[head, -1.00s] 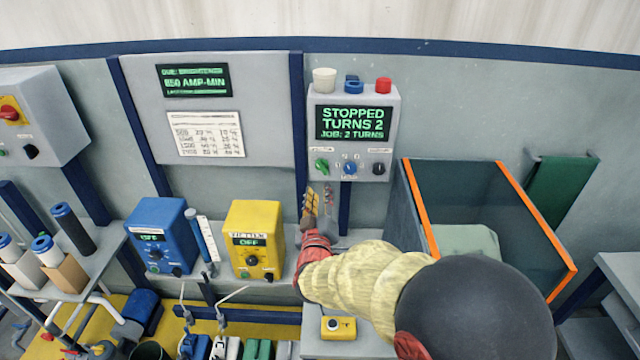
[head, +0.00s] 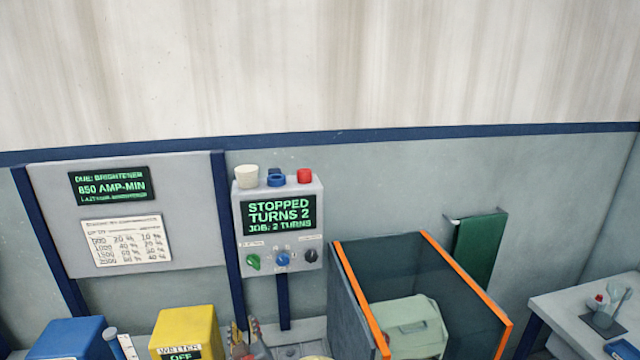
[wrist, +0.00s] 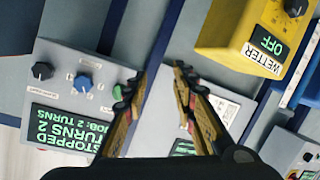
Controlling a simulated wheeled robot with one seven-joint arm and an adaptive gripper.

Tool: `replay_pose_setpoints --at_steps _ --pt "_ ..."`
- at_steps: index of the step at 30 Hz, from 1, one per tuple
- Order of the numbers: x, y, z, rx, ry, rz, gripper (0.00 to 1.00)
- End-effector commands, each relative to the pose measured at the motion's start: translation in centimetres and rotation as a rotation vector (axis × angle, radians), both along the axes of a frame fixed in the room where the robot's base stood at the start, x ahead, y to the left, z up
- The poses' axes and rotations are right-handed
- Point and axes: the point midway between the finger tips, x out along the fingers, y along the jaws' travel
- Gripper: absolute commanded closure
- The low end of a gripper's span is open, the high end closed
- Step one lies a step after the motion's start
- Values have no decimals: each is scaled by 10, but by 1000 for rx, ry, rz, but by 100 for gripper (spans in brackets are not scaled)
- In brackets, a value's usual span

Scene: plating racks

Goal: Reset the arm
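My gripper (head: 245,335) shows at the bottom edge of the head view, below the grey control box (head: 278,230), which reads "STOPPED TURNS 2, JOB: 2 TURNS". Most of my arm is out of that view. In the wrist view my gripper (wrist: 160,85) has its two fingers apart with nothing between them. The control box (wrist: 80,100) appears upside down on the left there, and its green knob (wrist: 117,91) is close beside the left finger. I cannot tell whether they touch.
A yellow box (head: 188,330) marked "WETTER OFF" and a blue box (head: 75,340) stand at the lower left. An orange-edged open bin (head: 455,275) holding a pale green container (head: 412,325) is to the right. A bench (head: 590,300) with small tools is at far right.

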Motion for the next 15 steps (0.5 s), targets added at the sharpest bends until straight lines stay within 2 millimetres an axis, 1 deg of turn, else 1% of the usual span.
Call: replay_pose_setpoints --at_steps 1,2,3,5,6,8,9,11,12,14,15 --pt "-17 4 -27 2 109 32 73" --pt "-28 6 -38 6 174 49 73" --pt "-43 8 -49 11 257 70 73" --pt "-65 4 -60 16 372 89 73" --pt "-79 -2 -66 16 447 94 73" --pt "-99 -16 -69 16 551 90 73" --pt "-112 -29 -69 14 620 81 73" --pt "-131 -51 -66 10 713 58 73" --pt "-144 -68 -63 7 771 37 73" --pt "-163 -98 -56 1 853 -3 73" --pt "-177 -119 -50 -3 903 -36 73"
